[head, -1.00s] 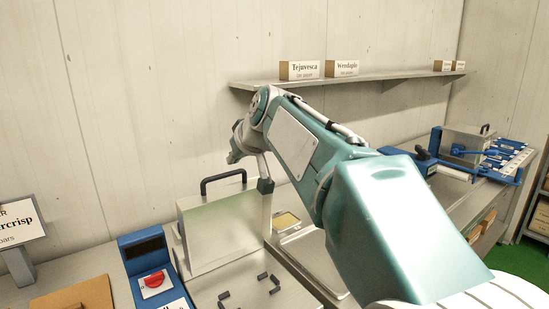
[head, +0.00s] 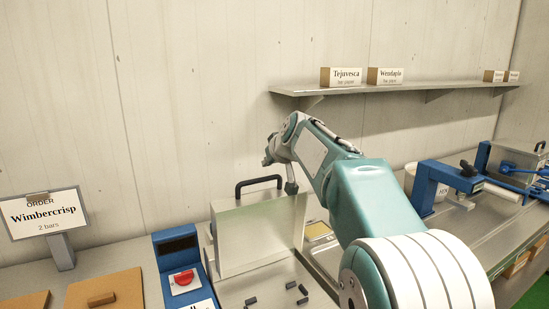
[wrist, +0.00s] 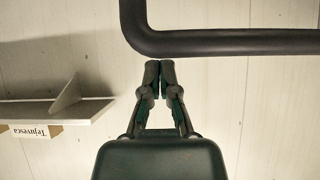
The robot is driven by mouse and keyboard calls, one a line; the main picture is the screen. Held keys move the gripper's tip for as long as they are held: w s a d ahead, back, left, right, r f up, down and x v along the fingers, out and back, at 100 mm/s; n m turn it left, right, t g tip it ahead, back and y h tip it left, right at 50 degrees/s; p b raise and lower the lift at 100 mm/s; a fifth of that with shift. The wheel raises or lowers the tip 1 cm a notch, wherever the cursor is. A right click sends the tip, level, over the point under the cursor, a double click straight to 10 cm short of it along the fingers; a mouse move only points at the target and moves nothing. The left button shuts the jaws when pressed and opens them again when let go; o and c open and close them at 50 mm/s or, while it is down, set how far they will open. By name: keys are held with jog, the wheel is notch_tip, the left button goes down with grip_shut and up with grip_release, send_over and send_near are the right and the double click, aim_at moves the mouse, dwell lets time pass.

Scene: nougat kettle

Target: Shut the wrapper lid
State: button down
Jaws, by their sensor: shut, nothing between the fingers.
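The wrapper lid (head: 255,236) is a pale, translucent panel that stands upright, raised at the back of the wrapper. Its black handle (head: 258,182) is on its top edge. In the wrist view the handle (wrist: 230,42) fills the upper right, with its bent corner close to my fingertips. My gripper (wrist: 158,65) is shut and empty, its tips just beside that corner; I cannot tell whether they touch. In the head view my gripper (head: 291,187) is small, at the right end of the handle above the lid's top edge.
A blue control box (head: 182,270) with a red knob stands left of the lid. An order sign (head: 43,213) reads Wimbercrisp, 2 bars. A wall shelf (head: 400,86) with labelled boxes is behind my arm. Blue machines (head: 448,178) stand at right.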

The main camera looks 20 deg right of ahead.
aim_at(272, 189)
jog(key=s, duration=0.3)
jog(key=shift+s+a+f, duration=0.1)
jog(key=shift+a+f, duration=0.15)
jog(key=shift+f, duration=0.1)
jog(key=shift+s+d+f, duration=0.15)
jog(key=shift+s+d, duration=0.15)
jog(key=shift+d, duration=0.15)
jog(key=shift+s+a, duration=0.1)
jog(key=shift+a, duration=0.2)
